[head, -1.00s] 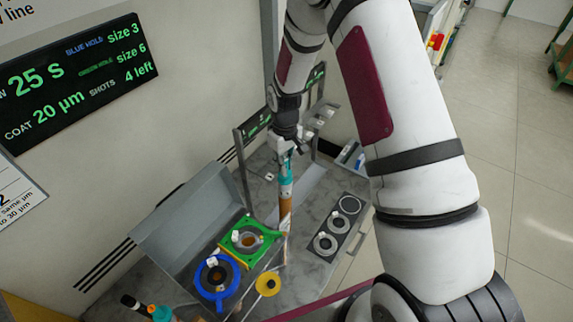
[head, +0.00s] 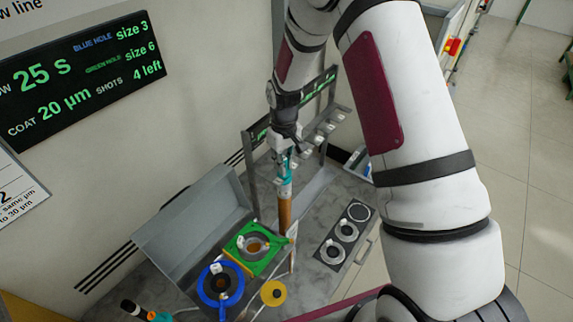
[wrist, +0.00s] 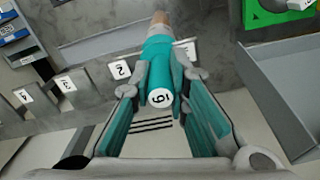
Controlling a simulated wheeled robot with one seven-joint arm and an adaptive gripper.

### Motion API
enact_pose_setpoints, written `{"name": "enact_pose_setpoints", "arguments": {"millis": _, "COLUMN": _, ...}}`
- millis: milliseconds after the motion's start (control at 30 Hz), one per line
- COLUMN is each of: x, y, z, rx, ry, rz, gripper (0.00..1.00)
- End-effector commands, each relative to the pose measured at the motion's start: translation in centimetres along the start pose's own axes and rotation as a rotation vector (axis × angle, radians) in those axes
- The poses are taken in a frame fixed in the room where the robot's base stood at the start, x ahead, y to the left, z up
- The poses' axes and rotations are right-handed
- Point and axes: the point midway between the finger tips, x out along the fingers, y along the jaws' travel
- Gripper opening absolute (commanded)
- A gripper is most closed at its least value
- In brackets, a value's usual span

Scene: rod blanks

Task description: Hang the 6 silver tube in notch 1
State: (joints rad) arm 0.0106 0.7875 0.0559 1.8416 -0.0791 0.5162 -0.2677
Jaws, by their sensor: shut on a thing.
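My gripper (head: 285,152) is shut on a tube (head: 285,208) with a teal upper part and a copper-brown lower part; I see no silver on it. The tube hangs about upright above the bench. In the wrist view, my gripper (wrist: 160,92) clasps the teal part of the tube (wrist: 158,60), whose white end reads 6. The notched rack (head: 318,140) stands behind and right of the tube in the head view. In the wrist view, a white tag (wrist: 120,70) reads 2, with more tags to its left. I cannot make out a notch 1 tag; another tag is partly hidden behind the tube.
A green block (head: 238,254) and a blue ring fixture (head: 209,298) stand in front of an open grey tray (head: 170,240). A yellow disc (head: 274,293) is near them. A dark plate with several rings (head: 333,253) lies to the right. Bare bench lies between.

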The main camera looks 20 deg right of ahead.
Motion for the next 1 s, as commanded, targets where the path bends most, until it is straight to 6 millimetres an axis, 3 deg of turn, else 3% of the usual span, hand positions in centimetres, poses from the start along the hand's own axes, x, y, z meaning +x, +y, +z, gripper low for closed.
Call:
{"name": "enact_pose_setpoints", "arguments": {"millis": 700, "x": 0.0, "y": -0.7, "z": -2.6, "rx": 0.0, "ry": 0.002, "rz": 0.001, "gripper": 0.0}}
{"name": "enact_pose_setpoints", "arguments": {"millis": 1000, "x": -0.1, "y": -0.8, "z": -2.8, "rx": 0.0, "ry": 0.001, "rz": 0.0, "gripper": 0.0}}
